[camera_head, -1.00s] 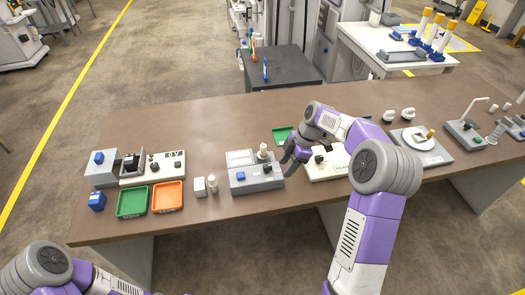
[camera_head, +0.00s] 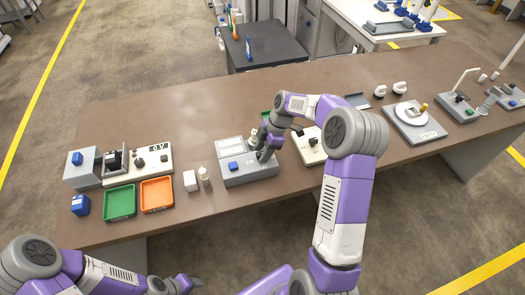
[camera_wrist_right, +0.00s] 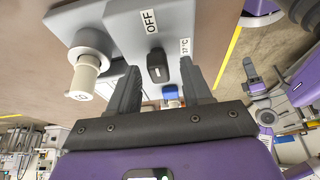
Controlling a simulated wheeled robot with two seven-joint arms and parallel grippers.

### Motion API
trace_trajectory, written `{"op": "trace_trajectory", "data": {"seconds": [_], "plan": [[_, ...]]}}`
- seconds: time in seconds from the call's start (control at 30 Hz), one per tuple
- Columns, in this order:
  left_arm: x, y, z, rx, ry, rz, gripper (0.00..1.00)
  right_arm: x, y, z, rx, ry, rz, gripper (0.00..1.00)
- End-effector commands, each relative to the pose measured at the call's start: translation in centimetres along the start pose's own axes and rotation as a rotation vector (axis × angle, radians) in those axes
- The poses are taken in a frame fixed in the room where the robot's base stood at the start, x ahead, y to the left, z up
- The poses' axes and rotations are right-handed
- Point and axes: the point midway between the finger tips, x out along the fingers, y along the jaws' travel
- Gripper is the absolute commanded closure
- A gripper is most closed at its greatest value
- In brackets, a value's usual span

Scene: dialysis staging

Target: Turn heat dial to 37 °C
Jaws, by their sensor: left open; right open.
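The grey heating unit (camera_head: 235,148) stands on the brown table, with a blue button on its front left. Its black heat dial (camera_wrist_right: 157,68) shows in the right wrist view, between an "OFF" label (camera_wrist_right: 150,21) and a "37 °C" label (camera_wrist_right: 185,47). A small pale mark shows on the dial; its exact setting is hard to read. My right gripper (camera_wrist_right: 157,72) is open, with one finger on each side of the dial; contact cannot be told. In the head view the right gripper (camera_head: 264,153) hides the dial. My left gripper (camera_head: 193,283) is open and empty, low in front of the table.
A white-capped post (camera_wrist_right: 82,84) rises close beside my right fingers. A white bottle (camera_head: 204,176) and white box (camera_head: 190,181) stand left of the unit. Green (camera_head: 120,203) and orange (camera_head: 157,195) trays lie further left. A cream device (camera_head: 308,146) stands to the right.

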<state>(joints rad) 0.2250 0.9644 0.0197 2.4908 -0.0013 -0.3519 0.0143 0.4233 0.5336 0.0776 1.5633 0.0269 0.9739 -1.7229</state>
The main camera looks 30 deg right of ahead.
Motion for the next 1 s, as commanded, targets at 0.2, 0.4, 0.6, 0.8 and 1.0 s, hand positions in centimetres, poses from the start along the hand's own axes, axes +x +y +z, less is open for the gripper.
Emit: {"op": "trace_trajectory", "data": {"seconds": [0.2, 0.4, 0.6, 0.8, 1.0], "plan": [[-0.02, 0.01, -0.01, 0.0, 0.0, 0.0, 0.57, 0.02, 0.01, -0.02, 0.0, 0.0, 0.0, 0.51], [-0.02, 0.02, -0.01, 0.0, 0.0, 0.0, 0.57, 0.0, 0.01, -0.02, 0.0, 0.0, 0.0, 0.82], [-0.01, 0.01, -0.01, 0.0, 0.0, 0.0, 0.57, -0.01, 0.0, -0.02, 0.0, 0.0, 0.0, 1.0], [0.13, -0.04, -0.02, 0.0, 0.0, 0.0, 0.57, -0.01, -0.01, -0.01, 0.017, 0.0, 0.008, 1.0], [0.64, -0.23, -0.03, 0.0, 0.0, 0.0, 0.57, 0.04, -0.07, 0.02, 0.092, 0.0, 0.04, 1.0]]}}
